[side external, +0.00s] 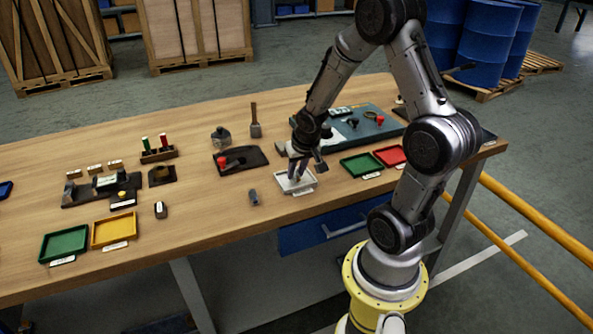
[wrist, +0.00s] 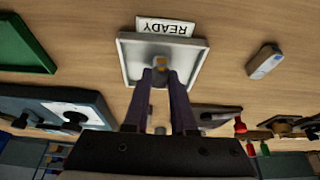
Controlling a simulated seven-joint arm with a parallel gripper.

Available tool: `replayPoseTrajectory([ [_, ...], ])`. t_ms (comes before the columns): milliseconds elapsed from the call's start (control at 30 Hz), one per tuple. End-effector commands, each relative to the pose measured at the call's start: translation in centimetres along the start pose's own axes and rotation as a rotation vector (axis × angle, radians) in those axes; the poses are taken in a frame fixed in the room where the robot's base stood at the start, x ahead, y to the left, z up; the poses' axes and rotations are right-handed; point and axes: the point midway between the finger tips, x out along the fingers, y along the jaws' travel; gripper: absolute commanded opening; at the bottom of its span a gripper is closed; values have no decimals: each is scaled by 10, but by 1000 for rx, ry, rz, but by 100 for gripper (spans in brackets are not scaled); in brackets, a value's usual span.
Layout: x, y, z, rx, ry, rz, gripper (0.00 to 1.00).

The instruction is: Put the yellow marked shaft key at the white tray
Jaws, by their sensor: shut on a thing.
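The white tray (side external: 295,182) is on the front part of the bench. In the wrist view the tray (wrist: 190,52) has a READY label along one edge. My gripper (side external: 294,174) points down over the tray, and its dark fingers (wrist: 160,82) are shut on a small grey piece with a yellow-orange mark, the shaft key (wrist: 160,63). The key shows at the fingertips within the tray's outline. I cannot tell whether it touches the tray floor. In the side view my fingers hide the key.
A grey key with a blue mark (wrist: 266,62) lies apart from the tray; it also shows in the side view (side external: 253,197). Green (side external: 361,165) and red (side external: 390,155) trays are to the right. A dark stand with a red knob (side external: 240,159) is behind left.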

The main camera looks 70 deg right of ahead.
Motion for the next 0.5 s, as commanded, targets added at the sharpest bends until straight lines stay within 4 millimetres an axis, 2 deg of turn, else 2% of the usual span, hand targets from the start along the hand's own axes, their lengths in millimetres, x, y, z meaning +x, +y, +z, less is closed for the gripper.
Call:
replayPoseTrajectory([
  [500, 4, 0, 1, -1, 1, 0, 0],
])
